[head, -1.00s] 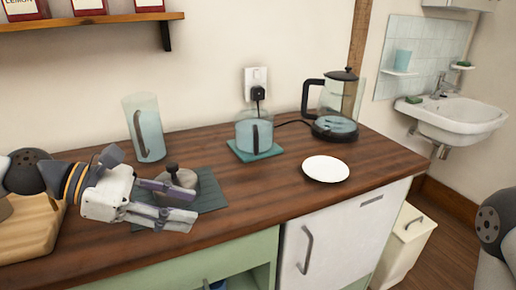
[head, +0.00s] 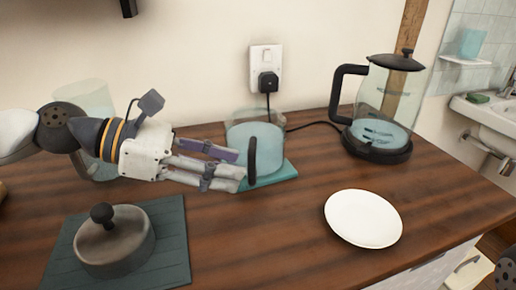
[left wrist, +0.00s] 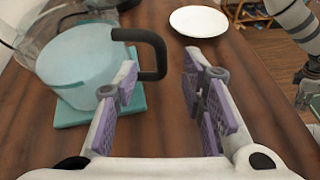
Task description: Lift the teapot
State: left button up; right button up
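A lidless clear glass teapot (head: 265,150) with a black handle stands upright on a teal mat (head: 285,174), holding pale blue liquid. In the left wrist view the teapot (left wrist: 80,65) is at the upper left, its handle pointing toward my gripper. My left gripper (head: 238,167) is open and empty, with its fingertips close beside the handle. In the left wrist view the handle's outer end lies in the gap between the fingers (left wrist: 160,80); contact cannot be told. Part of my right arm shows at the right edge there; its gripper state is unclear.
A glass kettle (head: 385,105) stands on a black base at the right. A white plate (head: 363,218) lies in front. A grey knobbed lid (head: 115,240) sits on a dark mat (head: 172,262). A clear jug (head: 85,98) is behind my left arm.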

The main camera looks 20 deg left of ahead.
pick_arm(q)
jog(key=x, duration=0.1)
jog(key=b+x, duration=0.1)
jog(key=x, duration=0.1)
jog(key=shift+f, duration=0.45)
jog(key=shift+w+d+r, duration=0.1)
jog(key=shift+d+r, duration=0.05)
jog(key=shift+d, duration=0.05)
jog(key=shift+r, duration=0.15)
pick_arm(e)
jog(key=shift+s+f+g, duration=0.3)
jog(key=shift+s+f, duration=0.4)
jog(key=shift+f, duration=0.1)
pick_arm(q)
grip_shut()
jog(key=shift+r, duration=0.1)
